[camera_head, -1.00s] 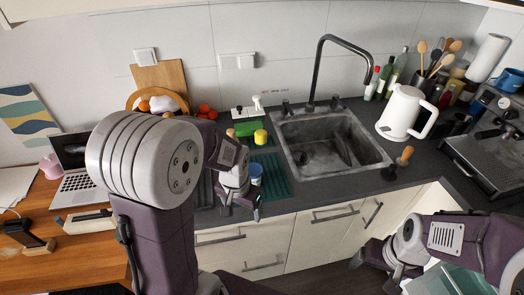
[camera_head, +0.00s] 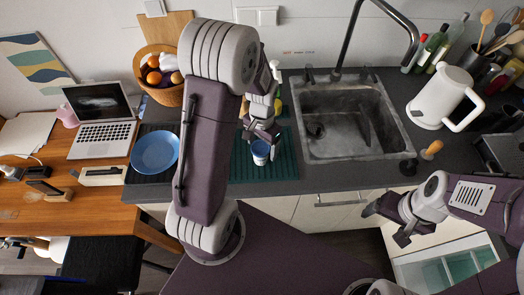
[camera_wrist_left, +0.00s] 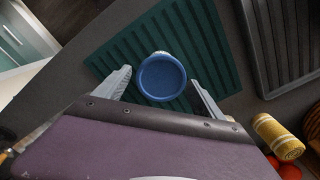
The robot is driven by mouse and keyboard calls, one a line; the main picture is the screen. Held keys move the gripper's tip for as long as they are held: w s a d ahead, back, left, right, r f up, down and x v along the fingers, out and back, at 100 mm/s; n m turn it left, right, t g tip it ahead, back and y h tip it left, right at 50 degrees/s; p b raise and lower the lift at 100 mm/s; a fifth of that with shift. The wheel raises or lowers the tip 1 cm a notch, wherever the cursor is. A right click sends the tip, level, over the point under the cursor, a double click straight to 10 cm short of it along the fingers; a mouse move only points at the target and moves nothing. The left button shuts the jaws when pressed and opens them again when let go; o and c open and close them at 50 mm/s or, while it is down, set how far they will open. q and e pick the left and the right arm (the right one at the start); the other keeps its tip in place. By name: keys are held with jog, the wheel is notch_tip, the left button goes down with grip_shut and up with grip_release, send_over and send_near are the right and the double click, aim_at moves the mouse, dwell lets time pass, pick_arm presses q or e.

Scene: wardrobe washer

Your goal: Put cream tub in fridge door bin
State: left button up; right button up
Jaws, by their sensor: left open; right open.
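The cream tub (camera_head: 261,150), white with a blue lid, stands on the dark green ribbed mat (camera_head: 238,166) left of the sink. My left gripper (camera_head: 262,134) is open at the tub. In the left wrist view the round blue lid of the tub (camera_wrist_left: 161,77) lies between the spread fingers, with gaps beside it. My right gripper (camera_head: 386,226) is open and empty in front of the counter at the right. An open compartment with glass shelves (camera_head: 452,268), seemingly the fridge, shows low at the right; I cannot make out its door bin.
A blue plate (camera_head: 155,152) leans or lies on a dark rack left of my left arm. A fruit basket (camera_head: 163,84) stands behind it. The sink (camera_head: 350,120) and a white kettle (camera_head: 440,97) are to the right. In the wrist view a yellow roll-like item (camera_wrist_left: 278,137) lies nearby.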

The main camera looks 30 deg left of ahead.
pick_arm(q)
jog(key=f, duration=0.2)
jog(key=shift+s+a+f, duration=0.1)
jog(key=shift+s+f, duration=0.5)
jog(key=shift+w, duration=0.1)
jog(key=shift+w+f, duration=0.1)
jog(key=shift+w, duration=0.05)
jog(key=c, duration=1.5)
jog(key=shift+w+r, duration=0.1)
jog(key=shift+r, duration=2.15)
jog(key=d+r+b, duration=0.1)
jog(key=d+r, duration=0.5)
jog(key=d, duration=0.5)
jog(key=shift+d+r, duration=0.35)
